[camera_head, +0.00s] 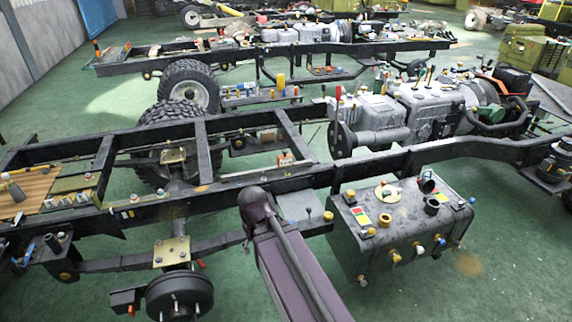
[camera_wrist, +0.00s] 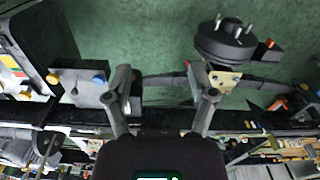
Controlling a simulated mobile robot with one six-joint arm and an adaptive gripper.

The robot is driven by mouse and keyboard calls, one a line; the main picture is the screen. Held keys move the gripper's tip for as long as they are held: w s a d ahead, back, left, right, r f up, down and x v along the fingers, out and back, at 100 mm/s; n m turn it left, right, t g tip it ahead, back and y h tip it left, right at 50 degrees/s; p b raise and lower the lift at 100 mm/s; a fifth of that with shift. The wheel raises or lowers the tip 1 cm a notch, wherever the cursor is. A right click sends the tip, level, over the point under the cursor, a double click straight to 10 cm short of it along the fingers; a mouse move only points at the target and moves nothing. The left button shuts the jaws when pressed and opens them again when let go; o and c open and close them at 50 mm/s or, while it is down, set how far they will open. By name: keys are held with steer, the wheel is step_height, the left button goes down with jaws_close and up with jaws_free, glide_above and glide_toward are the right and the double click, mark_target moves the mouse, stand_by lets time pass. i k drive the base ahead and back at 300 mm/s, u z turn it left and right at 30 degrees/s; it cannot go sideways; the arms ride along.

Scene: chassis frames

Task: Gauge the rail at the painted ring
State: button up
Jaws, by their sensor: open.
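The near chassis rail (camera_head: 150,210) is a long dark beam crossing the head view. A small orange-tan mark (camera_head: 202,189) shows on its top; I cannot tell whether it is the painted ring. In the wrist view the rail (camera_wrist: 70,129) is a dark band across the lower part, and no ring is clear there. My gripper (camera_wrist: 161,82) is open and empty, its two fingers apart on the rail's outer side in that picture. A dark bar, seemingly the leaf spring, shows beyond the gap. In the head view my purple arm reaches the rail, and my fingers cannot be made out.
A dark tank (camera_head: 400,225) with coloured caps stands right of my arm. A wheel hub (camera_head: 180,294) and leaf spring (camera_head: 115,264) lie to the left. Small parts sit along the rail, beside a wooden board (camera_head: 30,188). An engine (camera_head: 425,105) is behind. Green floor is open in front.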

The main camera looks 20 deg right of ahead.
mark_target(285, 159)
steer(key=u, duration=0.15)
steer(key=i, duration=1.05)
steer(key=z, duration=0.45)
